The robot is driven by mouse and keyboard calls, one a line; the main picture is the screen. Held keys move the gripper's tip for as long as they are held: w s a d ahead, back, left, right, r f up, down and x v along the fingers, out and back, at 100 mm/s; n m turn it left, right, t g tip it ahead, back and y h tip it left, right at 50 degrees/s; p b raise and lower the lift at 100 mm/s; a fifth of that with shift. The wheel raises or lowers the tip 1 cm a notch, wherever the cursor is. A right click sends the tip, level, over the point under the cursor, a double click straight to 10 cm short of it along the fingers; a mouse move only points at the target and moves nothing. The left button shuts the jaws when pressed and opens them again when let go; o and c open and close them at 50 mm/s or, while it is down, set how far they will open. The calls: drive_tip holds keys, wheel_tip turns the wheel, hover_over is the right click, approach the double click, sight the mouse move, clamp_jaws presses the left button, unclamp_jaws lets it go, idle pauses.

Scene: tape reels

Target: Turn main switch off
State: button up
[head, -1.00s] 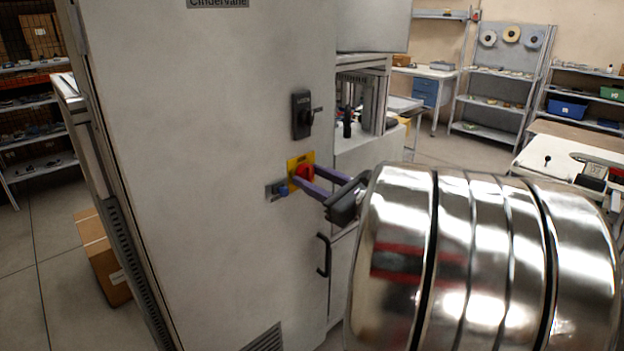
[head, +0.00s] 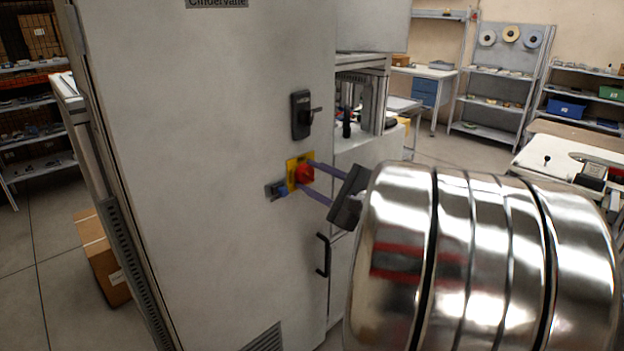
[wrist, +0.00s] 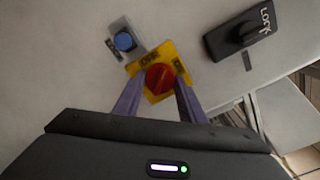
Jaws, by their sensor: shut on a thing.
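The main switch is a red rotary knob (head: 304,174) on a yellow plate (head: 293,165) on the grey cabinet door. In the wrist view the red knob (wrist: 160,79) sits between my two purple fingers, and lettering that seems to read OFF shows on the yellow plate (wrist: 148,59) above it. My gripper (head: 305,174) reaches in from the right, with one finger above and one below the knob, shut on it. The fingertips are partly hidden against the plate.
A blue button (head: 279,189) on a small grey plate is left of the switch. A black lock handle (head: 302,115) is above it, and a black pull handle (head: 323,255) below right. A workbench and shelves (head: 500,90) stand behind to the right.

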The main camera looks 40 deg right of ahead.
drive_tip(key=n, duration=0.5)
drive_tip(key=shift+a+f+n, duration=0.1)
drive_tip(key=shift+n, duration=2.4)
drive_tip(key=shift+f, duration=0.1)
drive_tip(key=o, duration=1)
drive_tip(key=shift+o, duration=0.2)
drive_tip(key=s, duration=1.3)
drive_tip(key=shift+s+d, duration=0.25)
drive_tip(key=shift+s, duration=0.15)
